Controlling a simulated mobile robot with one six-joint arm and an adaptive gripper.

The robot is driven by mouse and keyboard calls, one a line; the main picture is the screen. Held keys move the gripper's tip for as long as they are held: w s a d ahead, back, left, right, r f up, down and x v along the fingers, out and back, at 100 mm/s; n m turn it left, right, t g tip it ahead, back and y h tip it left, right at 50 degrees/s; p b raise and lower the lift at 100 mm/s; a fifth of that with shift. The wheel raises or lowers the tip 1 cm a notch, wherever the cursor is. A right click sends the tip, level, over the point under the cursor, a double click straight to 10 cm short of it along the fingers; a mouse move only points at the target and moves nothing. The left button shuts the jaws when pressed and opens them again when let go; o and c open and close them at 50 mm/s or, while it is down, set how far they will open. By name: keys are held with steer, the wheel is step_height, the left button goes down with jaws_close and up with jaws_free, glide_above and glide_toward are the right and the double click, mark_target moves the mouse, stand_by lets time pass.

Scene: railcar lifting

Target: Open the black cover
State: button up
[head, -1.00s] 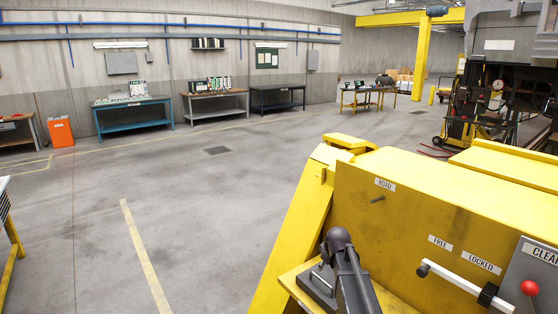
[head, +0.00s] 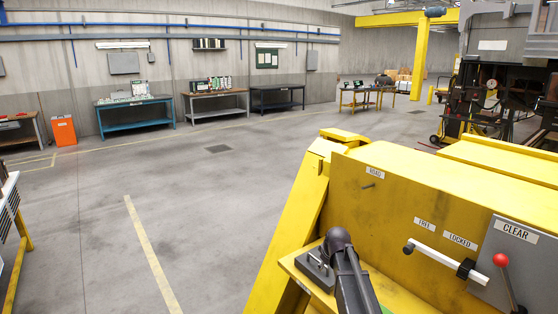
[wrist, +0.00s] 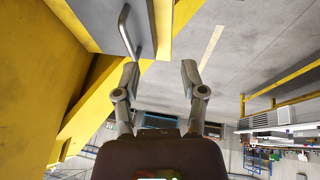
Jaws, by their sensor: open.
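The black cover (head: 316,272) shows in the head view as a dark flat plate with a thin bent handle, on the yellow ledge of the machine. My dark arm partly hides it. In the wrist view the cover (wrist: 108,18) looks grey and lies at the top, with its bar handle (wrist: 126,32) upper left of the jaws. My gripper (wrist: 160,76) is open and empty. Its left finger is close to the handle's lower end in the picture; I cannot tell whether they touch. The fingertips are hidden in the head view.
The yellow machine (head: 400,200) fills the lower right. It carries a white lever (head: 436,254) by the FREE and LOCKED labels and a red-knobbed lever (head: 501,262) by CLEAR. A table (head: 10,215) stands at the left edge. The floor between is clear; benches line the back wall.

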steer(key=s+f+m+g+b, duration=0.2)
steer(key=s+f+m+b, duration=0.2)
steer(key=s, duration=1)
steer(key=s+f+m+g+h+b, duration=0.1)
steer(key=s+f+m+g+b, duration=0.2)
steer(key=s, duration=1.2)
step_height(320, 180, down, 5)
steer(key=b, duration=0.3)
steer(key=shift+d+r+m, duration=0.15)
steer(key=shift+d+m, duration=0.15)
steer(key=shift+m, duration=0.1)
steer(key=shift+w, duration=0.1)
